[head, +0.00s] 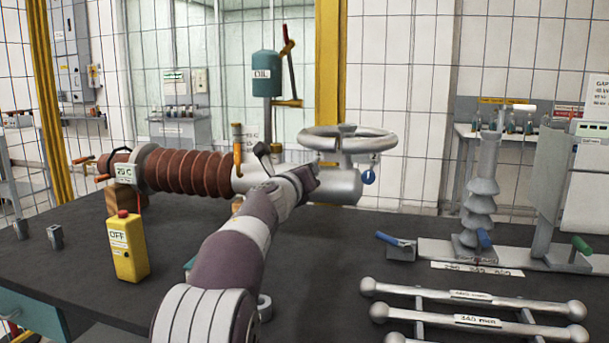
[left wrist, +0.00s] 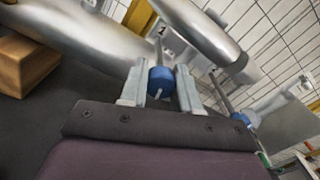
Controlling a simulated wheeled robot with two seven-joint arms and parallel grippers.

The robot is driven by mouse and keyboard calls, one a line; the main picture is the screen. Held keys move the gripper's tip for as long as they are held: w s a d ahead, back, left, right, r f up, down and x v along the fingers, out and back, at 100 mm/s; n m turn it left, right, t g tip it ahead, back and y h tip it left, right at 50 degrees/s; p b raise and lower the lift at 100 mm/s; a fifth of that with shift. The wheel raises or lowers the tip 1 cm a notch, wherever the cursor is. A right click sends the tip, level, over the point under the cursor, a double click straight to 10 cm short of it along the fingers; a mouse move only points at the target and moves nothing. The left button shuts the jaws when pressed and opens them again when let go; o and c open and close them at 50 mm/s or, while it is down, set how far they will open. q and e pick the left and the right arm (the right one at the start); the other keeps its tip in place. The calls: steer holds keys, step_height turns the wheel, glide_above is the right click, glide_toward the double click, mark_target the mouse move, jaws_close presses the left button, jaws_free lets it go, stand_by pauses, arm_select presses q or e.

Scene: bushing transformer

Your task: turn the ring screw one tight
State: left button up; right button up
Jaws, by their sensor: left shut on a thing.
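The bushing transformer lies across the table in the head view, with a red-brown ribbed part (head: 190,174) and a silver metal end (head: 335,187) under a large ring (head: 347,139). In the left wrist view, my left gripper (left wrist: 159,76) is shut on a blue screw head, ring screw one (left wrist: 160,82), just below the silver cylinder. A small label above it appears to read 1. A second blue screw (left wrist: 240,119) hangs farther right and also shows in the head view (head: 368,177). My left arm hides the gripper in the head view. My right gripper is not in view.
A yellow OFF box (head: 127,248) stands at the table's left. Silver bars (head: 475,297) lie at the front right. A grey ribbed insulator (head: 480,190) stands behind them. A wooden block (left wrist: 25,68) is left of the gripper in the wrist view.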

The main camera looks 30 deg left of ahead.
arm_select(q)
steer(key=shift+f+m, duration=0.1)
steer(key=shift+m, duration=0.4)
steer(key=o, duration=1.1)
steer(key=shift+c, duration=0.2)
steer(key=s+d+b, duration=0.2)
steer(key=s, duration=1)
steer(key=shift+s+d, duration=0.2)
steer(key=shift+d, duration=0.05)
